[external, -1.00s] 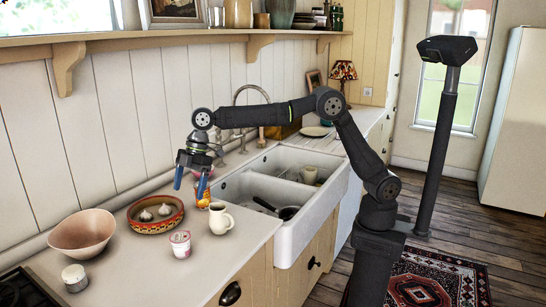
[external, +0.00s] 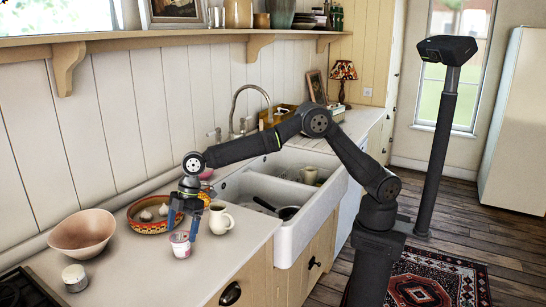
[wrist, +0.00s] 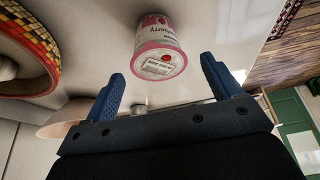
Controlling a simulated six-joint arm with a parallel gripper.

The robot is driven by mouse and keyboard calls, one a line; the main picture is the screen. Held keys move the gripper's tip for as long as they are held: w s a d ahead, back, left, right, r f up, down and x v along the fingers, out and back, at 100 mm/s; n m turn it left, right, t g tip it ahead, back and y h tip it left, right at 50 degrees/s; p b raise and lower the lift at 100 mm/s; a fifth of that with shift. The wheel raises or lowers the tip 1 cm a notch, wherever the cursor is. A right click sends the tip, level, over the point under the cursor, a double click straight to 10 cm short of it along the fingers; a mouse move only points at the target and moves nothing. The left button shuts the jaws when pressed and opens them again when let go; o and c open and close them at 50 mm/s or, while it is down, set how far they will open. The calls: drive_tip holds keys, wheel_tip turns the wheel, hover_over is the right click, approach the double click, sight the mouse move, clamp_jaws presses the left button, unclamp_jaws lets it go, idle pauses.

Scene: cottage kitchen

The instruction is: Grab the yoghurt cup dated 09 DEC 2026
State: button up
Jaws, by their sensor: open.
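A white and pink yoghurt cup (external: 180,246) stands on the countertop near its front edge. In the wrist view the cup (wrist: 150,32) shows part of a word ending in "berry" and a pink-rimmed lid with a printed date label, too small to read surely. My gripper (external: 183,229) is open and points down just above the cup, with one finger to each side of it in the picture. In the wrist view the cup lies ahead of the gap between the blue fingers, and they do not appear to touch it.
A patterned bowl with garlic (external: 146,227) stands behind the cup, and a cream jug (external: 221,219) close to its right. A pink bowl (external: 82,233) and a small white-lidded jar (external: 75,278) stand left. The sink (external: 281,226) is to the right.

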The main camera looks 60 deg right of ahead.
sight(180, 237)
drive_tip(key=x, duration=0.3)
drive_tip(key=shift+f, duration=0.3)
drive_tip(key=c, duration=1.2)
drive_tip(key=shift+r, duration=0.15)
